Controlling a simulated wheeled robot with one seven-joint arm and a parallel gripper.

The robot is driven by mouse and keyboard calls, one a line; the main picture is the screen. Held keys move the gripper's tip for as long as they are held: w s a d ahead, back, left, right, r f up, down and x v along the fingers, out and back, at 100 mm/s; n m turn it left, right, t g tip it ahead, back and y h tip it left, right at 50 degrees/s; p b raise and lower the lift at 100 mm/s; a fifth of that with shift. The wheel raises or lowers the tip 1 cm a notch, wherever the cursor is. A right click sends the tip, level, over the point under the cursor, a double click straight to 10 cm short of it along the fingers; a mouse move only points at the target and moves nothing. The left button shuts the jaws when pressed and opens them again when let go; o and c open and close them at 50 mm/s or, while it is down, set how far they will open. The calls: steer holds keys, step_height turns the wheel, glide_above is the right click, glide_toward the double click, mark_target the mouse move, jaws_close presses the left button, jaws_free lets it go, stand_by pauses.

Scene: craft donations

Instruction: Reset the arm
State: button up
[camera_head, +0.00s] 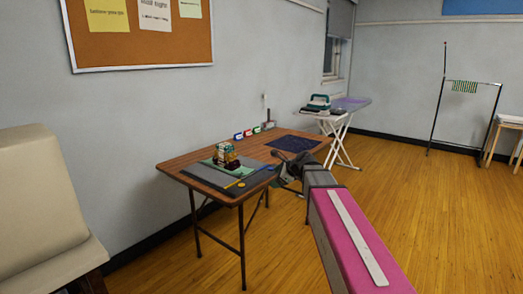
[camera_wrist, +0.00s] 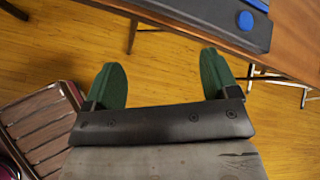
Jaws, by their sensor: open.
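My arm with its pink link (camera_head: 355,240) reaches out from the lower right in the head view. My gripper (camera_head: 280,181) is at the right front edge of the brown table (camera_head: 185,164), small and partly hidden by the arm there. In the wrist view my gripper (camera_wrist: 165,85) has two green fingers spread wide apart with nothing between them. Beyond the fingers lie bare wooden floor and the table's edge.
A beige chair (camera_head: 40,190) stands left. An ironing board (camera_head: 350,104) stands behind. Floor to the right is open.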

steer(key=s+d+f+n+g+h, duration=0.3)
steer(key=s+d+f+n, duration=0.3)
steer(key=s+f+n, duration=0.3)
steer(key=s+d+f+n+g+h, duration=0.3)
steer(key=s+d+f+n+h, duration=0.2)
steer(key=s+f+n, duration=0.4)
steer(key=s+f, duration=0.3)
steer(key=f, duration=0.2)
steer(key=shift+s+d+f+n, duration=0.25)
steer(key=shift+s+d+n, duration=0.15)
